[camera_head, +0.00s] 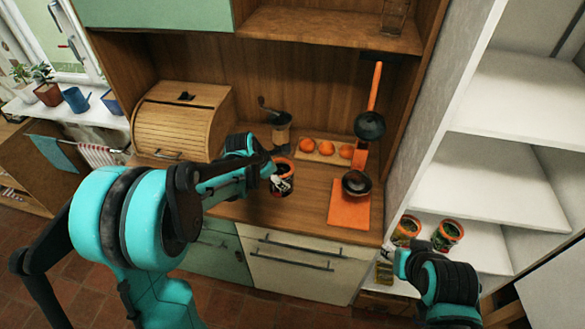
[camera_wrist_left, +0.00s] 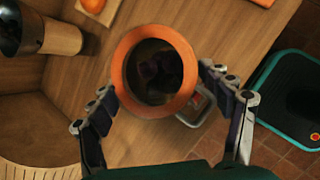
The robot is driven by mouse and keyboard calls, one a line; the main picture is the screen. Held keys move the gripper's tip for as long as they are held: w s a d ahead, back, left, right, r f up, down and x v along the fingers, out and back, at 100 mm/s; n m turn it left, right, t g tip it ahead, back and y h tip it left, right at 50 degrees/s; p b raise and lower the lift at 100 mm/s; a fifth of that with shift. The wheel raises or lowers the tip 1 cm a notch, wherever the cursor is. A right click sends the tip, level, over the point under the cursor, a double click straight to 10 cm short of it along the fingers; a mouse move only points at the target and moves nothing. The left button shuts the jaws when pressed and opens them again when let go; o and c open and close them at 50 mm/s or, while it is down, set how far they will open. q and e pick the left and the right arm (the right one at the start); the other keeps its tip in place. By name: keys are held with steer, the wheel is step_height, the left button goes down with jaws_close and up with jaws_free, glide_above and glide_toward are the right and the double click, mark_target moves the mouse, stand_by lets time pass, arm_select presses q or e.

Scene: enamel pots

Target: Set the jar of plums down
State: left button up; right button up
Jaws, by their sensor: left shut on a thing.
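The jar of plums (camera_head: 289,170) is a dark round jar with an orange rim, on the right of my left gripper (camera_head: 279,183) in the head view. In the left wrist view the jar (camera_wrist_left: 155,68) is seen from above, with dark round plums inside. The left fingers are closed on it from both sides. The jar is over the wooden counter (camera_head: 245,208); I cannot tell whether its base touches. My right arm shows at the lower right, but its fingers do not show.
Behind are a coffee grinder (camera_head: 280,128) and a board with orange fruits (camera_head: 325,148). A wooden bread box (camera_head: 180,122) stands left. Bare counter lies in front.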

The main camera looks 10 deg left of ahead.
mark_target(269, 183)
arm_select(q)
steer(key=shift+s+a+f, duration=0.15)
steer(key=shift+a+f, duration=0.15)
steer(key=shift+a, duration=0.2)
steer(key=shift+s+a+f, duration=0.15)
steer(key=shift+a+f, duration=0.15)
steer(key=shift+a, duration=0.2)
steer(key=shift+f+b, duration=0.85)
steer(key=shift+f, duration=1.15)
steer(key=shift+s, duration=0.1)
steer(key=o, duration=1.9)
